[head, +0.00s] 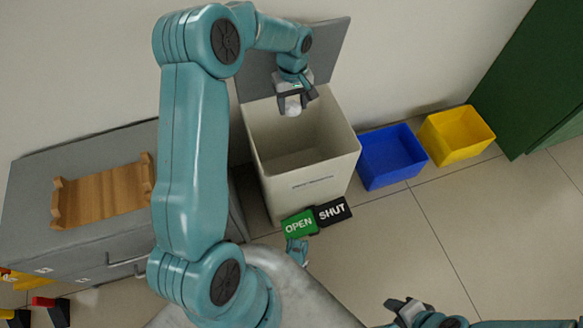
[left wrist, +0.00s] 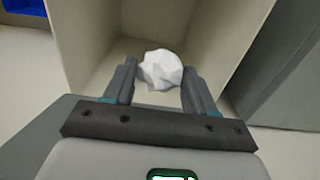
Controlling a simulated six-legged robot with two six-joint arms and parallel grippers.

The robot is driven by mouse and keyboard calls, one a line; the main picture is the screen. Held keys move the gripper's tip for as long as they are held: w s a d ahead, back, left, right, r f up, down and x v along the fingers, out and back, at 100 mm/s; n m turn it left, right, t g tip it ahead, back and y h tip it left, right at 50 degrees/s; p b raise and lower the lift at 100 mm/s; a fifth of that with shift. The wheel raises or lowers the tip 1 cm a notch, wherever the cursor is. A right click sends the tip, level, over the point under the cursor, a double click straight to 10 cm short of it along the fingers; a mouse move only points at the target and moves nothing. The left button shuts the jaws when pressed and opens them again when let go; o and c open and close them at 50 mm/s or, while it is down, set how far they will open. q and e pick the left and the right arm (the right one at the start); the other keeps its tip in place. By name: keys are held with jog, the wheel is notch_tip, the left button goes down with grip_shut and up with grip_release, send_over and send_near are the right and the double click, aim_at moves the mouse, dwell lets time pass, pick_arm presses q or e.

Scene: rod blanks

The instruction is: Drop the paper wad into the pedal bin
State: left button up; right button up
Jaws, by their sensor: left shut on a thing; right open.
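The pedal bin (head: 338,168) is a tall cream box with its grey lid (head: 333,42) up against the wall. Its inside also shows in the left wrist view (left wrist: 215,40). Green OPEN (head: 298,224) and black SHUT (head: 332,211) pedals sit at its front foot. My left gripper (head: 292,103) is shut on the white paper wad (left wrist: 161,69) and holds it over the bin's open mouth, toward the back. The wad lies between both fingers in the left wrist view. My right gripper (head: 405,308) is open at the bottom of the head view, away from the bin.
A blue box (head: 391,157) and a yellow box (head: 456,135) stand right of the bin. A green cabinet (head: 535,80) is at far right. A grey cabinet with a wooden tray (head: 105,196) on top stands at left. The tiled floor at lower right is largely clear.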

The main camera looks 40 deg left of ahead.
pick_arm(q)
jog(key=o, duration=1.1)
notch_tip(320, 180, up, 8)
jog(key=p, duration=0.3)
jog(key=shift+f, duration=0.2)
